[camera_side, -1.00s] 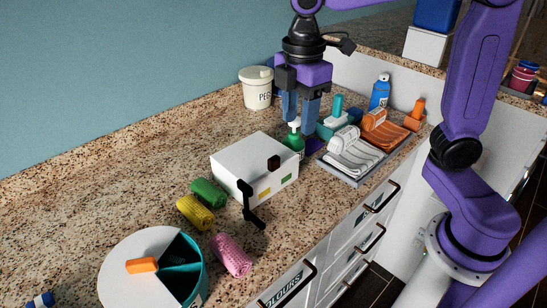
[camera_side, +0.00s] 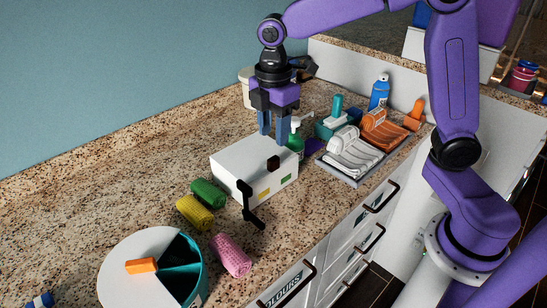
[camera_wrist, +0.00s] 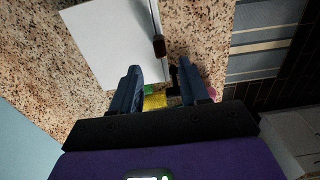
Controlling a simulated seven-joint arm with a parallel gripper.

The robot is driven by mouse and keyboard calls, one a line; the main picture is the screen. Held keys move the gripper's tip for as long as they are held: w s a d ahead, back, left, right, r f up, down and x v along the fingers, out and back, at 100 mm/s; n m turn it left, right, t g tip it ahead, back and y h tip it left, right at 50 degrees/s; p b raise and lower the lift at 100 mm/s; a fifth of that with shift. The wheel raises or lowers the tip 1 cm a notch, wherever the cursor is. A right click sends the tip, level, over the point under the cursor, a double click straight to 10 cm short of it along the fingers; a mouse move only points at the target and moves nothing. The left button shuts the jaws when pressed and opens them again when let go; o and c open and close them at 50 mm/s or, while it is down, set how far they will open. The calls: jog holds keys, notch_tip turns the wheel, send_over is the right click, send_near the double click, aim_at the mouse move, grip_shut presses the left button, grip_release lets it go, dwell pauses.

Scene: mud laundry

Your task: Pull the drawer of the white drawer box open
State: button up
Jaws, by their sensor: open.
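The box top (camera_wrist: 105,40) and the dark block (camera_wrist: 158,46) also show in the wrist view. My gripper (camera_side: 274,142) is open and empty, pointing down above or just behind the box's far right end. It is apart from the handle. Its two blue fingers (camera_wrist: 170,85) are spread in the wrist view. I cannot tell whether a fingertip touches the box.
Green (camera_side: 208,193), yellow (camera_side: 194,212) and pink (camera_side: 231,254) rolled cloths lie near the box. A round white-and-teal container (camera_side: 140,248) stands at front left. A green bottle (camera_side: 296,140) and a tray of folded towels (camera_side: 345,176) are at the right. Counter left of the box is clear.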

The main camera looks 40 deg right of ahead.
aim_at(274, 158)
notch_tip(274, 158, down, 8)
jog(key=shift+f, duration=0.1)
dwell(0.4)
grip_shut()
jog(key=shift+s, duration=0.15)
